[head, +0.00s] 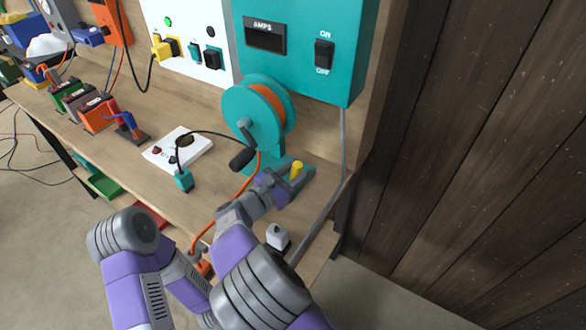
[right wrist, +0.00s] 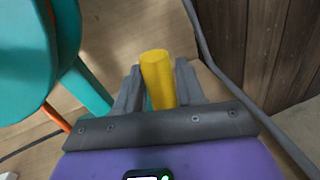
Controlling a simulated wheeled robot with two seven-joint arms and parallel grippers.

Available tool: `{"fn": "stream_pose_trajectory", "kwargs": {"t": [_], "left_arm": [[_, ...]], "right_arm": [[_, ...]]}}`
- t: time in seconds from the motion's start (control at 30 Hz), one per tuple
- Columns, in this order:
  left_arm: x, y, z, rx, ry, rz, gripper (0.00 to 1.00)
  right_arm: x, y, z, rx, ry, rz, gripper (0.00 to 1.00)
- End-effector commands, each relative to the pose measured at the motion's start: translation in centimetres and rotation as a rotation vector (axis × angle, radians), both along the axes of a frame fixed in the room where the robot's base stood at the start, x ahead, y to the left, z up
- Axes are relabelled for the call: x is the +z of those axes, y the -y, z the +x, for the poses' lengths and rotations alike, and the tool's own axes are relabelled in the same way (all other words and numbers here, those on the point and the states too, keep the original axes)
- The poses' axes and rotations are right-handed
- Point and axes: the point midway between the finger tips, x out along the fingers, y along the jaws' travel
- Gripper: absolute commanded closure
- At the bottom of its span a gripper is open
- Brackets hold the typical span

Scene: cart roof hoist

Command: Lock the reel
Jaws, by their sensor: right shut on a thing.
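The teal reel (head: 243,118) stands on the bench with orange cable (head: 272,106) wound on it and a dark crank handle (head: 243,158) on its near side. A yellow lever (head: 297,168) stands up from the reel's teal base, to the right of the reel. My right gripper (head: 281,184) is at the lever. In the right wrist view the yellow lever (right wrist: 157,78) stands between its two grey fingers (right wrist: 158,92), and the gripper is shut on it. The reel's teal edge (right wrist: 22,60) shows at the left there.
A teal box (head: 300,50) with an ammeter and ON/OFF switch (head: 324,54) is above the reel. A white panel (head: 170,155) and a teal plug (head: 184,180) lie to the left. A grey cable (head: 343,150) runs down the right side. A dark plank wall (head: 470,150) bounds the right.

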Motion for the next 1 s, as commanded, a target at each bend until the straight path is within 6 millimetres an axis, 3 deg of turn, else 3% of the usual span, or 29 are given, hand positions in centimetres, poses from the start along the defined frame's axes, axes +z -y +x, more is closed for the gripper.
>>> {"fn": "stream_pose_trajectory", "kwargs": {"t": [0.3, 0.7, 0.73, 0.87, 1.0], "left_arm": [[-0.7, 0.0, 0.0, 0.000, 0.000, 0.000, 0.15], [-0.8, 0.0, 0.0, 0.000, 0.000, 0.000, 0.15], [-0.8, 0.0, 0.0, 0.000, 0.000, 0.000, 0.15], [-0.8, 0.0, 0.0, 0.000, 0.000, 0.000, 0.15], [-0.8, 0.0, 0.0, 0.000, 0.000, 0.000, 0.15]], "right_arm": [[-0.8, 1.6, -1.2, 0.000, 0.171, 0.240, 1.00], [-0.9, 1.7, -1.3, 0.001, 0.197, 0.276, 1.00], [-0.9, 1.7, -1.3, 0.001, 0.197, 0.276, 0.60], [-0.8, 1.7, -1.3, 0.001, 0.197, 0.276, 0.43], [-0.8, 1.7, -1.3, 0.001, 0.197, 0.275, 0.43]]}}
